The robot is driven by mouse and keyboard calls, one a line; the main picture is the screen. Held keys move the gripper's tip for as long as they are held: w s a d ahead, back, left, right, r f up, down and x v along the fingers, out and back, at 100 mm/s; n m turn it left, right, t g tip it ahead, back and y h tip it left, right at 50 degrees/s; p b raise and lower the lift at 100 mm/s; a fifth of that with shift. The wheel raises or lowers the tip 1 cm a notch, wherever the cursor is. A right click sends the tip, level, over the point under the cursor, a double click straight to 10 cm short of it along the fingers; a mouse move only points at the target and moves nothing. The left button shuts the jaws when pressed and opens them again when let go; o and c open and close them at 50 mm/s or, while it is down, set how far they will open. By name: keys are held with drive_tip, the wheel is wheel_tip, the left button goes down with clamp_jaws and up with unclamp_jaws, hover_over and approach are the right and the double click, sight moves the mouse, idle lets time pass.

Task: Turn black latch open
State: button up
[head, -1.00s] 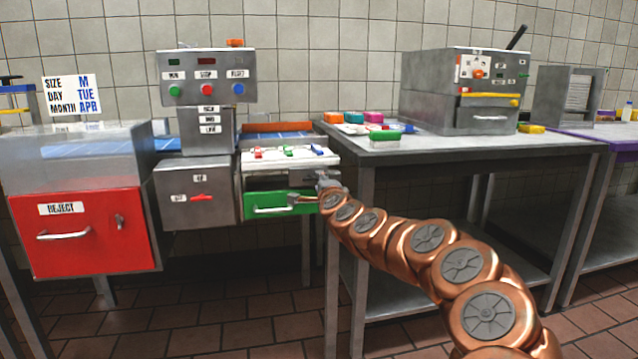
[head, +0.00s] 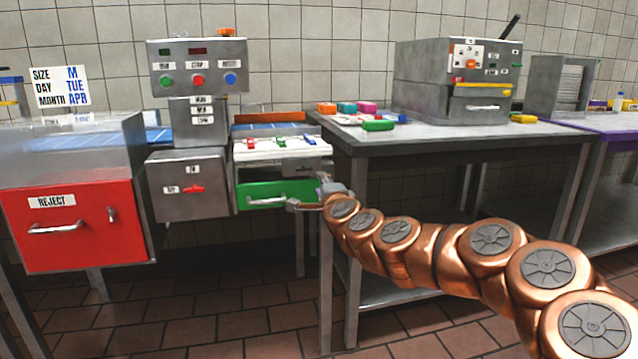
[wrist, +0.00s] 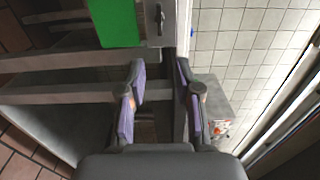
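A small dark latch (wrist: 159,18) shows at the top of the wrist view, on a grey plate beside a green drawer front (wrist: 115,22). In the head view the green drawer (head: 255,192) is below the white tray of the middle machine. The grey strip (head: 303,167) above its right end is partly shadowed, and the latch is hard to make out there. My gripper (head: 308,194) is in front of the drawer's right end. In the wrist view my gripper (wrist: 161,82) has its fingers apart, with nothing between them. The latch is beyond the fingertips, not touched.
A red reject bin (head: 75,240) with a handle and a small lever stands at the left. A grey machine (head: 188,185) with a red switch is left of the drawer. A metal table (head: 440,140) with coloured blocks stands right, its near leg close to my arm.

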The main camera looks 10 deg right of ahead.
drive_tip(key=shift+s, duration=0.55)
drive_tip(key=s+a+r+n+g+y+p, duration=0.1)
drive_tip(key=s+a+r+n+y+p, duration=0.3)
drive_tip(key=a+r+n+p, duration=0.25)
drive_tip(key=s+a+r+n+g+y+p, duration=0.25)
drive_tip(key=s+a+n+g+p, duration=0.2)
drive_tip(key=s+p, duration=0.3)
drive_tip(key=s+a+r+n+g+y+p, duration=0.1)
drive_tip(key=s+a+r+n+g+p, duration=0.25)
drive_tip(key=s+a+p, duration=0.35)
drive_tip(key=s+d+r+n+g+h+p, duration=0.1)
drive_tip(key=s+d+p, duration=0.4)
drive_tip(key=s, duration=0.6)
drive_tip(key=s+d+r+n+g+h+p, duration=0.1)
drive_tip(key=s+d+r+g+h+p, duration=0.2)
drive_tip(key=s+p, duration=0.5)
drive_tip(key=s+d+r+n+g+h+p, duration=0.1)
drive_tip(key=s+d+r+g+h+p, duration=0.2)
drive_tip(key=s, duration=1.3)
drive_tip(key=shift+d+n+g+p, duration=0.35)
drive_tip(key=shift+d+g+p, duration=1.55)
drive_tip(key=shift+d, duration=0.55)
drive_tip(key=shift+s+h, duration=0.1)
drive_tip(key=shift+h, duration=0.15)
